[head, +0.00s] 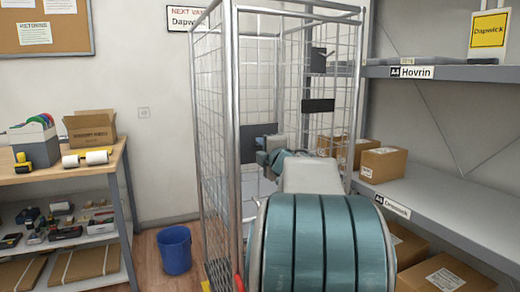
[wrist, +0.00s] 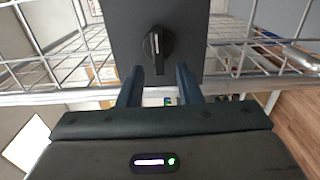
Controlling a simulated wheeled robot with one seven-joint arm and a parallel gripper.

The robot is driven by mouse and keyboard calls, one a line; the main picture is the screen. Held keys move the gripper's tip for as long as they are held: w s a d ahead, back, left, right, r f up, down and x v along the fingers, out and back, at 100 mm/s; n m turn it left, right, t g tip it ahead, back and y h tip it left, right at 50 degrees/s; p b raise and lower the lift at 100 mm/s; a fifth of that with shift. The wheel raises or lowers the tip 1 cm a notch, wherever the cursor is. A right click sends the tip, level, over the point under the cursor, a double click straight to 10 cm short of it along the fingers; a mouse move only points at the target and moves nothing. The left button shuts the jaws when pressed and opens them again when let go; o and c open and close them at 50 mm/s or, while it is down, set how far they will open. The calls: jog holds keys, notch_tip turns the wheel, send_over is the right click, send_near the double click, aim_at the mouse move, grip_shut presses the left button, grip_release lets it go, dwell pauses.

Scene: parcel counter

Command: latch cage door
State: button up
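The cage (head: 215,130) is a tall grey wire-mesh frame in the middle of the head view. In the wrist view, a dark latch plate (wrist: 205,25) on the mesh carries a black turn knob (wrist: 158,43). The knob's grip bar stands upright in that picture. My gripper (wrist: 160,72) is open and empty, its two dark fingertips apart just below the knob, one to each side of its lower end. I cannot tell whether they touch it. In the head view my arm covers much of the cage front, and I cannot make out the fingers there.
A shelf (head: 440,205) with cardboard boxes (head: 383,164) stands close on the right of the cage. A blue bin (head: 174,249) is on the floor at left. A workbench (head: 60,174) with tools stands further left.

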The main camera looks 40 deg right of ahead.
jog(key=v, duration=1.2)
jog(key=shift+p, duration=0.35)
jog(key=shift+r, duration=0.1)
